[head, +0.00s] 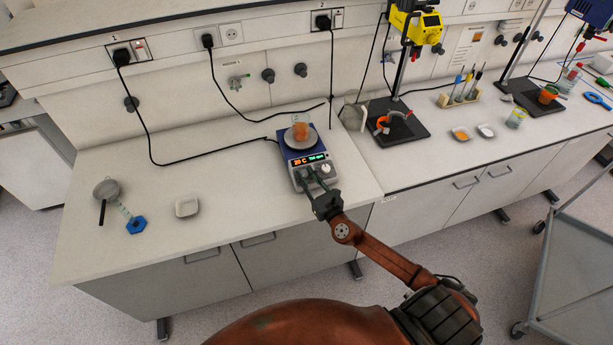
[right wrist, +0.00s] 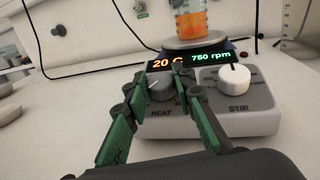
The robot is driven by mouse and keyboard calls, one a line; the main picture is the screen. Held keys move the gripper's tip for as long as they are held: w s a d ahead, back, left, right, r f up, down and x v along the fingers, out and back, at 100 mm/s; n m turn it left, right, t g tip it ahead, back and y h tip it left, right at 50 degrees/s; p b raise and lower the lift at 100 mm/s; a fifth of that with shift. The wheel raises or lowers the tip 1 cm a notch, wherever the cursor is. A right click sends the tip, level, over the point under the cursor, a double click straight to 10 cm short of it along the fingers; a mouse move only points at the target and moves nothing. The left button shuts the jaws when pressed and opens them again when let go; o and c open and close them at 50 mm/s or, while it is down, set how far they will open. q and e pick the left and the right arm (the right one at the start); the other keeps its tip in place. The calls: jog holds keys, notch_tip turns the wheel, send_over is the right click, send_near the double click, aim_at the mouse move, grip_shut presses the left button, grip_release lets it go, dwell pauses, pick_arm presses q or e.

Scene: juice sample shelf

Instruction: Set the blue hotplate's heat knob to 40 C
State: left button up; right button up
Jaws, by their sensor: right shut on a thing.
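The blue hotplate (head: 319,148) stands near the front edge of the bench, with a beaker of orange liquid (head: 300,128) on its round plate. Its display reads 20 C and 750 rpm in the right wrist view. The grey heat knob (right wrist: 160,90) is at the left of the front panel, above the word HEAT. The white stir knob (right wrist: 234,77) is at the right. My right gripper (head: 312,182) is shut on the heat knob, with one green-padded finger on each side of it. The fingers hide parts of the knob and panel. My left gripper is not in view.
A sieve (head: 106,188), a blue hexagonal base (head: 136,225) and a small white dish (head: 187,206) lie on the left bench. A stand with a yellow device (head: 416,27) is to the right. Black cables run behind the hotplate. The bench left of the hotplate is mostly clear.

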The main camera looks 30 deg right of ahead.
grip_shut()
jog(key=shift+a+r+m+h+p, duration=0.15)
jog(key=shift+m+h+p, duration=0.3)
jog(key=shift+p, duration=0.25)
jog(key=m+h+p, duration=0.2)
jog(key=shift+a+m+g+h, duration=0.1)
jog(key=shift+m+g+h, duration=0.15)
jog(key=shift+g+h, duration=0.1)
jog(key=shift+m+g+h+p, duration=0.25)
jog(key=shift+m+h+p, duration=0.3)
jog(key=shift+m+h, duration=0.3)
jog(key=shift+w+a+m+g+h, duration=0.1)
jog(key=shift+m+g+h, duration=0.7)
jog(key=shift+m+h, duration=0.5)
jog(key=o, duration=0.7)
grip_release()
